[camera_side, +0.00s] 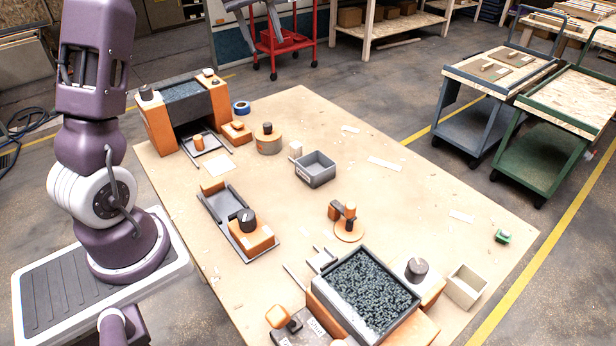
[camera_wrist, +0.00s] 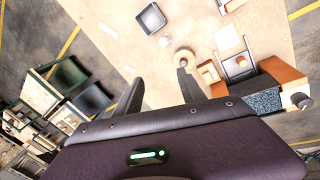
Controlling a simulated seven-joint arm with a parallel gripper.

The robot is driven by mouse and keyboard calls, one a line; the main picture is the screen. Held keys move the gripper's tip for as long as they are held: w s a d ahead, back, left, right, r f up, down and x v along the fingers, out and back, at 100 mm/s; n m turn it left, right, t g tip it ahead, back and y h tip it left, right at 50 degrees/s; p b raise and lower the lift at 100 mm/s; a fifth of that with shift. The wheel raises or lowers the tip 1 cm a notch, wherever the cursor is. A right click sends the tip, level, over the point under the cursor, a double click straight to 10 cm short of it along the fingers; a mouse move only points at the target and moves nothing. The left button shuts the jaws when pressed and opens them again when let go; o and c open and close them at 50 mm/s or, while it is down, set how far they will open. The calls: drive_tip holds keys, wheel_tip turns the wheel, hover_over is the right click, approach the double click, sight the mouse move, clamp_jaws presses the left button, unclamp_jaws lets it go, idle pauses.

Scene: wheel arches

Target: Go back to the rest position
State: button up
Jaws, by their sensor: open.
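My gripper (camera_wrist: 160,84) shows in the wrist view as dark fingers standing apart, with nothing seen between them. It is high above the work table, and the floor and table lie far below it. The table (camera_side: 330,125) is a pale board carrying several fixtures. No object appears to touch the gripper.
An orange-sided machine (camera_side: 156,128) stands at the far left. A grey bin (camera_side: 316,172) and a round tan piece (camera_side: 268,144) sit mid-table. An orange fixture (camera_side: 262,240) lies nearer. A granule-filled tray (camera_side: 366,292) and a beige box (camera_side: 466,285) are in front. Carts (camera_side: 495,75) stand right.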

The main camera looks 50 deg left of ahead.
drive_tip(key=s+d+r+m+t, duration=0.1)
drive_tip(key=s+d+r+m, duration=0.25)
drive_tip(key=d, duration=0.45)
drive_tip(key=s+d+r+m, duration=0.2)
drive_tip(key=s+d, duration=0.3)
drive_tip(key=d, duration=0.2)
drive_tip(key=s+d+f+m, duration=0.3)
drive_tip(key=s+d, duration=0.3)
drive_tip(key=s, duration=0.3)
drive_tip(key=s+d+f+m+t, duration=0.1)
drive_tip(key=s+d+f+m, duration=0.3)
drive_tip(key=s, duration=0.4)
drive_tip(key=shift+s+d+m+t, duration=0.35)
drive_tip(key=shift+d+m, duration=0.2)
drive_tip(key=shift+d, duration=0.45)
drive_tip(key=shift+f, duration=0.1)
